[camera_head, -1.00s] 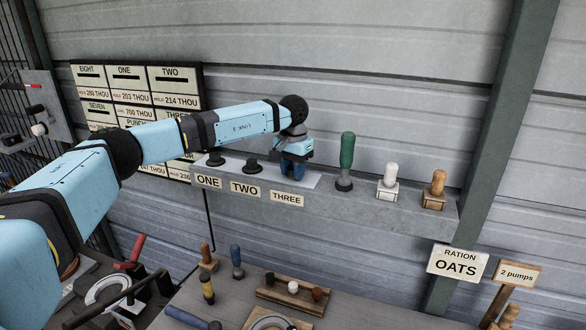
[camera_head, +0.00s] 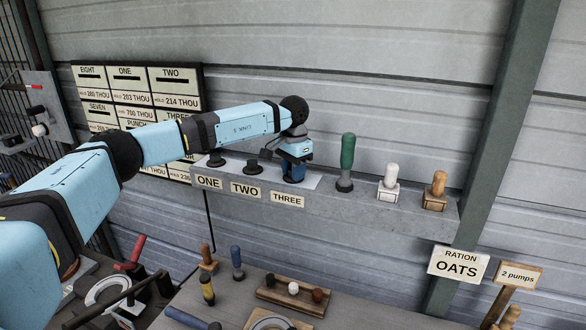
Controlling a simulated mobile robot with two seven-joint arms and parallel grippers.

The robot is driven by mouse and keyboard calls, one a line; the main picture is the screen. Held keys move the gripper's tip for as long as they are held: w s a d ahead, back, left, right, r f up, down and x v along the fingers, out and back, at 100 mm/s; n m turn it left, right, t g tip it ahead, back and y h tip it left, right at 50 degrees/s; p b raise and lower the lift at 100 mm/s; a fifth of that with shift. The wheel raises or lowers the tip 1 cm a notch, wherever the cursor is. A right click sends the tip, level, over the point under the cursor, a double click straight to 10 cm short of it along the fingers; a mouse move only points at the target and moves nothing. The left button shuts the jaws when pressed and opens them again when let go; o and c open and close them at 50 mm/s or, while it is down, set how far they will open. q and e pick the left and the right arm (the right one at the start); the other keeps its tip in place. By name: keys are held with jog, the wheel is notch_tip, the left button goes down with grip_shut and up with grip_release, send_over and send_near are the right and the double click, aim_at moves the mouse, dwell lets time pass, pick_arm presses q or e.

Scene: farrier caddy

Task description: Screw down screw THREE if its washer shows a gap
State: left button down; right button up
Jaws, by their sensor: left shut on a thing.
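The label THREE (camera_head: 287,199) is on the front of a grey shelf, to the right of the labels ONE (camera_head: 208,182) and TWO (camera_head: 245,189). I cannot tell whether the washer shows a gap. Black screw one (camera_head: 216,159) and black screw two (camera_head: 253,167) stand upright on the light plate, to the left of the gripper. My right gripper is not in view.
A green-handled tool (camera_head: 347,155), a white-handled stamp (camera_head: 389,178) and a wooden-handled stamp (camera_head: 436,187) stand on the shelf (camera_head: 330,208) to the right of the gripper. A board of number cards (camera_head: 137,88) hangs behind my arm. Tools crowd the bench below.

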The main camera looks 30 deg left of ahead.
pick_arm(q)
jog(key=c, duration=1)
grip_release()
jog(key=shift+s+f, duration=0.1)
jog(key=shift+f, duration=0.1)
jog(key=shift+o, duration=0.2)
jog(key=shift+r, duration=0.1)
jog(key=shift+r+p, duration=0.55)
jog(key=shift+r, duration=0.3)
jog(key=shift+r+p, duration=0.85)
jog(key=shift+r, duration=0.85)
